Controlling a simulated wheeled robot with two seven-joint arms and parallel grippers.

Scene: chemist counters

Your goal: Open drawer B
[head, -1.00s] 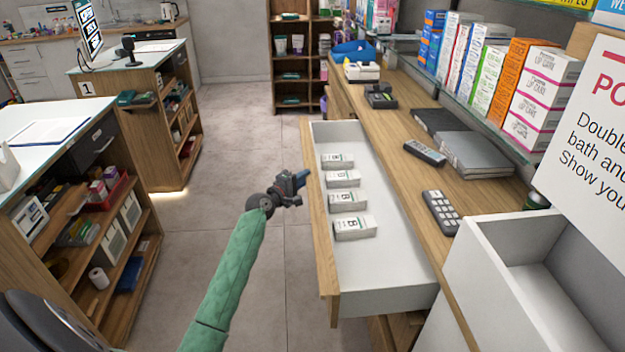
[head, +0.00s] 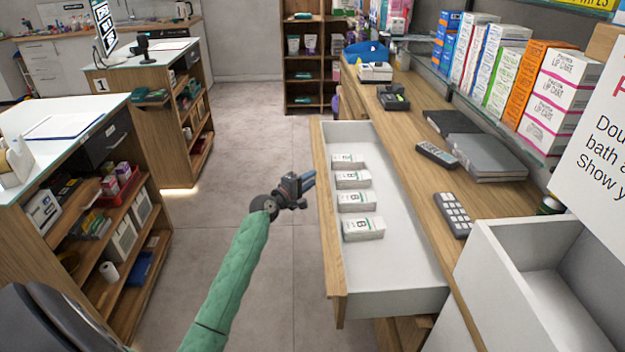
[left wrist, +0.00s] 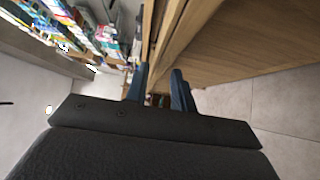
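The drawer (head: 395,290) stands pulled well out from the wooden counter on the right in the head view. It has a wooden front (head: 331,235) and a white inside. Several small white boxes (head: 362,229) lie in a row in it, and the nearer ones bear a "B". My left gripper (head: 309,181) is just left of the drawer front, outside the drawer. The left wrist view shows its two blue fingers (left wrist: 159,85) apart with nothing held between them. Whether a fingertip touches the front is unclear. My right gripper is out of view.
The counter top (head: 415,125) carries a remote (head: 437,155), a keypad device (head: 453,214) and grey folders (head: 487,158). A white open bin (head: 490,270) is at the lower right. Shelved counters stand on the left, with clear tiled floor (head: 240,140) between.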

